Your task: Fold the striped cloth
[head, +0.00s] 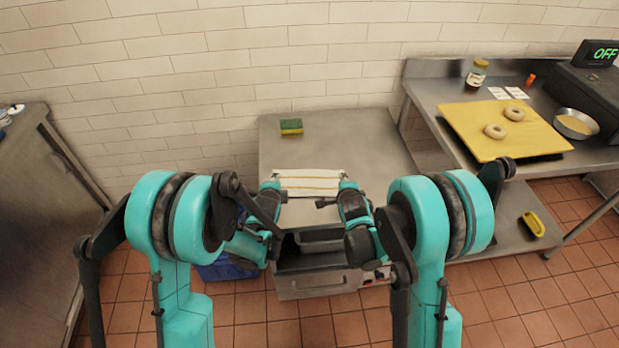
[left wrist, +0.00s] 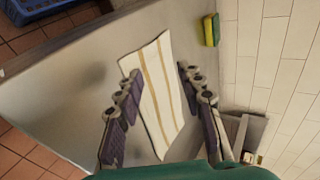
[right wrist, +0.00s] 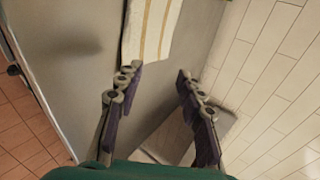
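The striped cloth (head: 308,182), off-white with tan stripes, lies spread on the steel counter. My left gripper (head: 275,186) is at its left end and my right gripper (head: 338,192) at its right end. In the left wrist view the cloth (left wrist: 158,88) runs between the spread fingers of the left gripper (left wrist: 159,76), which do not close on it. In the right wrist view the cloth's end (right wrist: 150,28) shows beyond the fingertips of the open, empty right gripper (right wrist: 159,74). The heights of the fingertips above the counter are hard to tell.
A green and yellow sponge (head: 291,126) lies at the back left of the counter (head: 350,143). A steel table (head: 436,95) on the right holds a yellow board (head: 470,118) with two bagels, a jar and a bowl. The counter around the cloth is mostly clear.

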